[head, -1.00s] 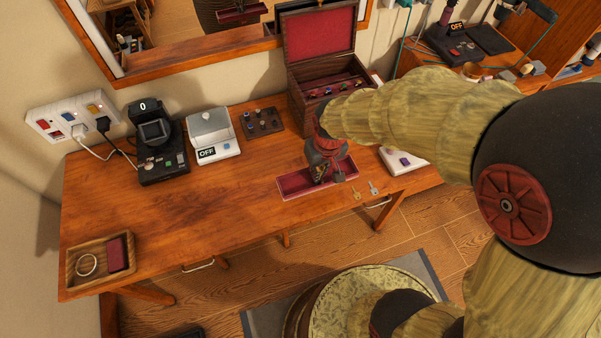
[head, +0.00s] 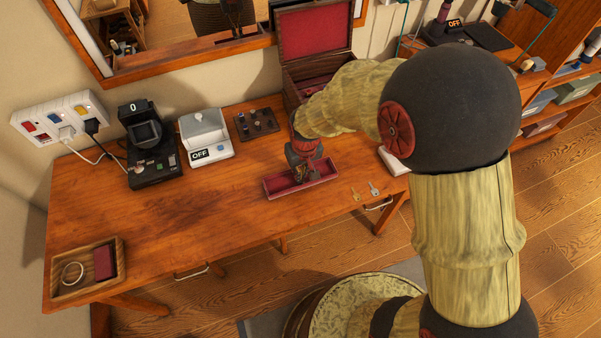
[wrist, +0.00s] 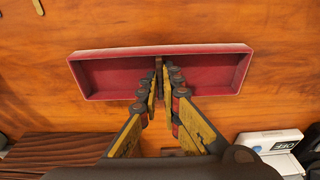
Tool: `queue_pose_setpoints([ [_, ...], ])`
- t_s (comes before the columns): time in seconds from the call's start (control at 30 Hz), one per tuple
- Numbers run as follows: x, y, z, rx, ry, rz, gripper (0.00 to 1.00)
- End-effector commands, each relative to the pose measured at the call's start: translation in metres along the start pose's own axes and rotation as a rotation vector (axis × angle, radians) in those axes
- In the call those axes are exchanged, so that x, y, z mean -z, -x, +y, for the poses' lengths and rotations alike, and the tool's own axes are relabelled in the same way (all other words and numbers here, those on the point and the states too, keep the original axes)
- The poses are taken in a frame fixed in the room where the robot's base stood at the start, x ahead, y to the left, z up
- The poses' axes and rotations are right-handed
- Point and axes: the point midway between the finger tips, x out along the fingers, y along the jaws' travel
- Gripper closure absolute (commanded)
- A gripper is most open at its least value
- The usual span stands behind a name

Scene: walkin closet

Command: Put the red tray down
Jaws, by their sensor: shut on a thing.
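The red tray (head: 279,188), a long shallow box with dark red lining, is over the front part of the wooden desk in the head view. It also shows in the wrist view (wrist: 110,75), where it spans the upper middle. My gripper (head: 301,176) points down into it from above. In the wrist view my gripper (wrist: 160,82) has its fingers closed together at the tray's middle, on a thin upright part there. The tray looks level and at or very near the desk top; I cannot tell whether it touches.
The desk (head: 170,225) is bare left of the tray. Two keys (head: 365,191) lie to its right. Behind are a dark jewelry box (head: 312,40), a ring holder (head: 256,124) and a white scale (head: 205,138). A wooden tray (head: 85,270) stands at the front left.

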Motion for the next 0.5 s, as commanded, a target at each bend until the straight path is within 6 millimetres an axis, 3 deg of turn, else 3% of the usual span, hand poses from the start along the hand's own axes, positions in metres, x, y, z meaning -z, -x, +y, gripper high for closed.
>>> queue_pose_setpoints([
  [0.27,0.0001,-0.0019,0.0001,0.0,0.0,0.001,1.0],
  [0.3,0.0,-0.0015,0.0001,0.0,0.0,0.001,0.93],
  [0.5,0.0001,-0.0012,0.0,0.0,0.0,0.001,0.81],
])
